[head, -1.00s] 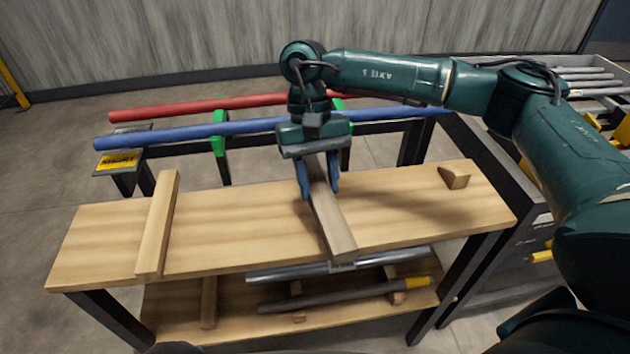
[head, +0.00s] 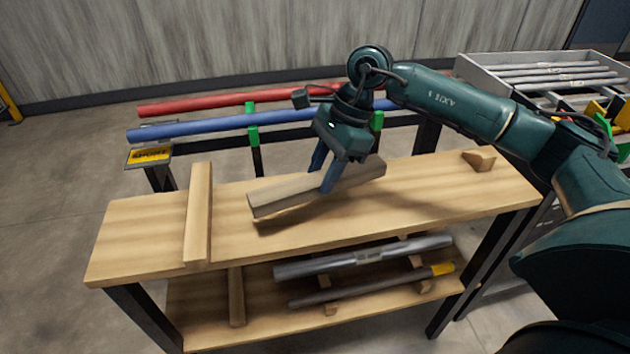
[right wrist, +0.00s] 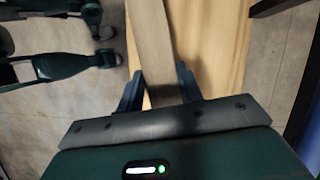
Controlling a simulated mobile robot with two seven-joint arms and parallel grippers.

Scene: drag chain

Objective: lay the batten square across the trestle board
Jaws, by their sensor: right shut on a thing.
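My right gripper (head: 325,178) is shut on a grey-brown wooden batten (head: 285,194), gripping it near its middle. In the head view the batten is over the middle of the trestle board (head: 420,197), running slantwise and more along the board than across it. A shadow lies below it; it seems held just above the board, though I cannot tell whether its left end touches. In the right wrist view the batten (right wrist: 152,45) runs up between the fingers, over the pale board (right wrist: 210,45). My left gripper is not visible in the head view.
A lighter wooden strip (head: 199,215) lies across the board's left part. A small wooden wedge (head: 479,158) sits at its far right. Grey pipes (head: 365,257) lie on the lower shelf. Behind are a red pipe (head: 210,105) and a blue pipe (head: 220,123) on a rack.

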